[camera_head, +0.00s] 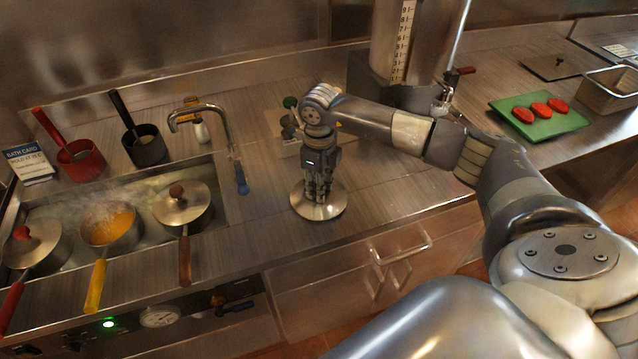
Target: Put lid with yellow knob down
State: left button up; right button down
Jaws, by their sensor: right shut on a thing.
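A round steel lid (319,207) is under my right gripper (318,190), flat and level over the counter right of the sink. The gripper points straight down and is shut on the lid's knob. The fingers hide the knob, so its colour does not show. I cannot tell whether the lid touches the counter or hangs just above it. A pot with a yellow handle (97,285) sits uncovered in the steaming basin, with orange food inside. My left gripper is not in view.
Pots with a red-knobbed lid (27,245) and a brown-knobbed lid (181,203) flank the open pot. A green board (540,122) with red slices lies far right. Bare counter (385,185) surrounds the held lid.

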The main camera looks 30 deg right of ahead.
jog(key=shift+f, duration=0.1)
jog(key=c, duration=1.7)
grip_release()
jog(key=shift+f, duration=0.1)
jog(key=o, duration=0.4)
jog(key=shift+r, duration=0.35)
notch_tip(320, 180, up, 12)
jog(key=b, duration=0.4)
